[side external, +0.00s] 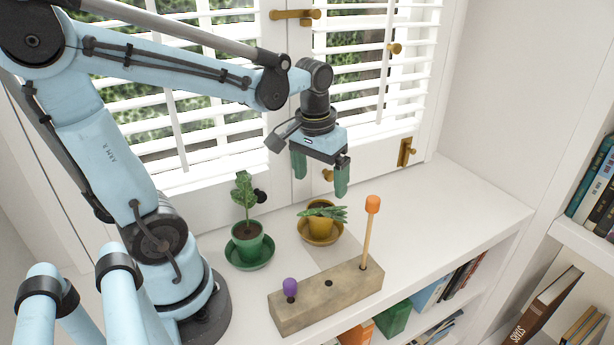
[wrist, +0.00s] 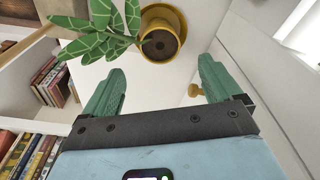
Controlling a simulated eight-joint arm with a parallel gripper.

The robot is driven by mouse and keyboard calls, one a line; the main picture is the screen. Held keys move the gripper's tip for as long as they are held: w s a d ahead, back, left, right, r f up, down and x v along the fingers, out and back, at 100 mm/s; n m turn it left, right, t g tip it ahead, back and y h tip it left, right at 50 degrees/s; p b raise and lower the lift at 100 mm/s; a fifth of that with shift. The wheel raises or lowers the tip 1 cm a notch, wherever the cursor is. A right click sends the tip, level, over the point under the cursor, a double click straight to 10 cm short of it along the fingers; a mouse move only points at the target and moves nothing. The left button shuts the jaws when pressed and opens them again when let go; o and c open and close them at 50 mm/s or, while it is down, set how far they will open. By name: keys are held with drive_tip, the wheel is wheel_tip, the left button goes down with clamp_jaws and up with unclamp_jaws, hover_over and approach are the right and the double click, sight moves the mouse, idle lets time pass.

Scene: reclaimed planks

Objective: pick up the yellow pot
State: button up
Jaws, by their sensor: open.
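The yellow pot (side external: 322,228) stands on a yellow saucer (side external: 304,236) on the white shelf top, near the window, with a leafy green plant in it. In the wrist view the pot (wrist: 148,24) is at the top centre, with dark soil and leaves spreading left. My gripper (side external: 320,176) hangs above the pot, pointing down, its green fingers apart and empty. In the wrist view my gripper (wrist: 161,72) has its fingers spread at either side, with the pot beyond the gap between them. There is a clear gap between the fingers and the pot in the side view.
A green pot (side external: 247,238) with an upright plant stands left of the yellow pot. A wooden block (side external: 326,298) with a purple knob (side external: 290,286) and an orange-topped stick (side external: 370,228) lies in front. The shelf top at right is bare. Blinds and window frame stand behind.

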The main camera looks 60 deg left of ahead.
sight(321, 210)
drive_tip(key=shift+w+a+f, duration=0.1)
drive_tip(key=shift+w+f, duration=0.1)
drive_tip(key=shift+f, duration=2.15)
drive_tip(key=shift+w+a+f, duration=0.1)
drive_tip(key=shift+w+f, duration=0.05)
drive_tip(key=shift+f, duration=2.2)
drive_tip(key=c, duration=1.4)
drive_tip(key=shift+c, duration=0.2)
drive_tip(key=shift+r, duration=0.1)
wheel_tip(321, 210, up, 13)
